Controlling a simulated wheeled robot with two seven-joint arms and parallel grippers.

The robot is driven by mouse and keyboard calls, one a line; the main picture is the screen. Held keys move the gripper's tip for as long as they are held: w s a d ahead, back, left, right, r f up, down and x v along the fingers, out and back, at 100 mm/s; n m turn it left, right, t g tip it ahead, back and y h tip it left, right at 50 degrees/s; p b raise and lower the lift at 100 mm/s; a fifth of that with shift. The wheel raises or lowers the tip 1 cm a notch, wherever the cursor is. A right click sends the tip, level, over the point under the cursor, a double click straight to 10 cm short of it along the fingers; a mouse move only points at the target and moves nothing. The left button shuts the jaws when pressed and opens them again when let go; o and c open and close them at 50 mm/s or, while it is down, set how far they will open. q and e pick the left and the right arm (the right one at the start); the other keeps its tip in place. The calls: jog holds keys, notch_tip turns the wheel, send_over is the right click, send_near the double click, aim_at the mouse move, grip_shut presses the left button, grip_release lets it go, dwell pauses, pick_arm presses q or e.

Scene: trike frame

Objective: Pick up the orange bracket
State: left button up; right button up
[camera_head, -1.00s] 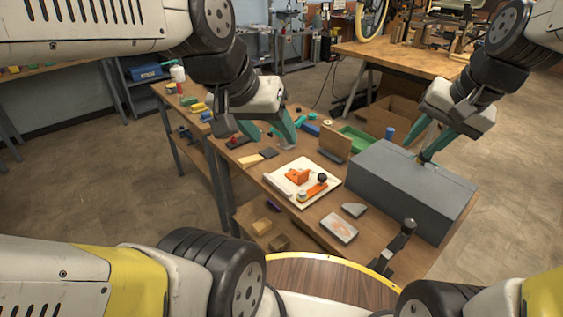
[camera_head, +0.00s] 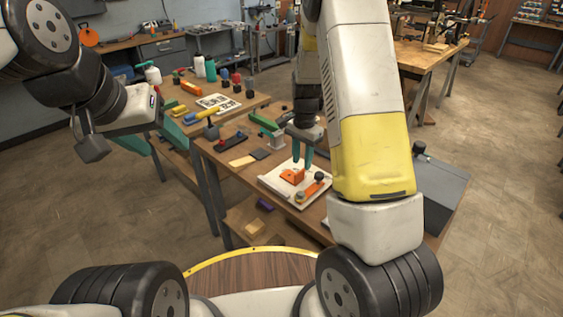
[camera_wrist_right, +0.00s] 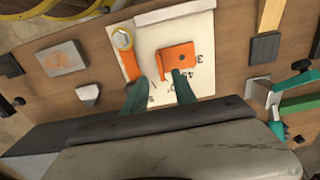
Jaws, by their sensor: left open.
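The orange bracket (camera_head: 293,176) lies on a white printed board (camera_head: 271,182) on the workbench. It also shows in the right wrist view (camera_wrist_right: 177,58), with a round hole in its face. My right gripper (camera_head: 303,168) points down just above the board beside the bracket. In the right wrist view its teal fingers (camera_wrist_right: 160,80) are apart. One fingertip overlaps the bracket's near edge in that view; I cannot tell if they touch. My left gripper (camera_head: 142,147) is open and empty, off to the left, away from the bracket.
A wooden strip (camera_head: 242,162), a dark block (camera_head: 261,154) and a green-handled tool (camera_head: 264,124) lie nearby. A grey box (camera_head: 444,185) stands at right, partly behind my right arm.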

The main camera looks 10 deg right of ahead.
aim_at(299, 172)
jog(key=f, duration=0.5)
jog(key=shift+s+a+f, duration=0.1)
jog(key=shift+a+f, duration=0.2)
jog(key=shift+f, duration=0.05)
grip_shut()
jog(key=shift+r, duration=0.1)
dwell(1.0)
